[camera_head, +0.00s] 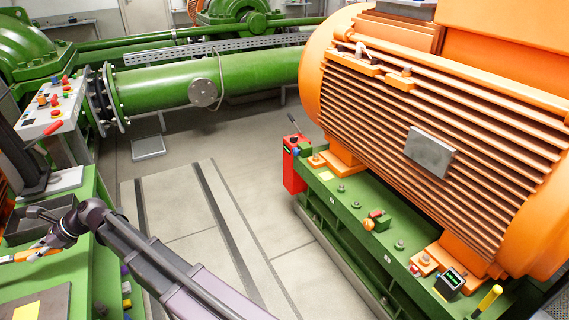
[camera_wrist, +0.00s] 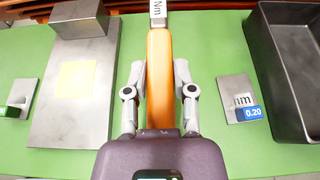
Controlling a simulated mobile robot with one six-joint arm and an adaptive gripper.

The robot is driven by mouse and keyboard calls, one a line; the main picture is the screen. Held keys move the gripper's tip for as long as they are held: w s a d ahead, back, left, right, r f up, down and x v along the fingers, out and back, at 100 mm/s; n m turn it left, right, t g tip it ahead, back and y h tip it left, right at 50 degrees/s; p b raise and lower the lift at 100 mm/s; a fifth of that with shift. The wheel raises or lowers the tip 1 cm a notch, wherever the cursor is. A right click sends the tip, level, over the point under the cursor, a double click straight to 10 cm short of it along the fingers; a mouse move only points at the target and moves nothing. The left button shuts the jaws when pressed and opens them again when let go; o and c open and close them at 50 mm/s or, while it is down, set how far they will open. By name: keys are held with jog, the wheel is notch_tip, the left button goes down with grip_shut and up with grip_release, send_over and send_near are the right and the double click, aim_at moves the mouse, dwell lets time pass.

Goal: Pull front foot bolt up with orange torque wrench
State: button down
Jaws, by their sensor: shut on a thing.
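The orange torque wrench (camera_wrist: 158,75) lies along the middle of the wrist view, its grey end marked "Nm" at the top edge. My gripper (camera_wrist: 159,80) has a finger on each side of the orange handle and is shut on it. In the head view my gripper (camera_head: 42,251) is at the lower left over the green bench, with part of the orange wrench (camera_head: 22,256) showing. I cannot tell whether the wrench touches the bench. The orange motor's feet show at its near end (camera_head: 438,262) and far end (camera_head: 338,165), with a small bolt (camera_head: 425,260) on the near one.
The green bench (camera_wrist: 75,160) carries a dark tray (camera_wrist: 278,60), a grey block tagged "0.20" (camera_wrist: 235,88) and a metal plate (camera_wrist: 45,130). Open floor (camera_head: 190,220) separates it from the green motor base (camera_head: 365,230). A red box (camera_head: 293,172) stands at the base's far end.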

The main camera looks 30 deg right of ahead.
jog(key=shift+r, duration=0.15)
notch_tip(320, 180, up, 35)
jog(key=p, duration=3.5)
jog(key=shift+r, duration=0.15)
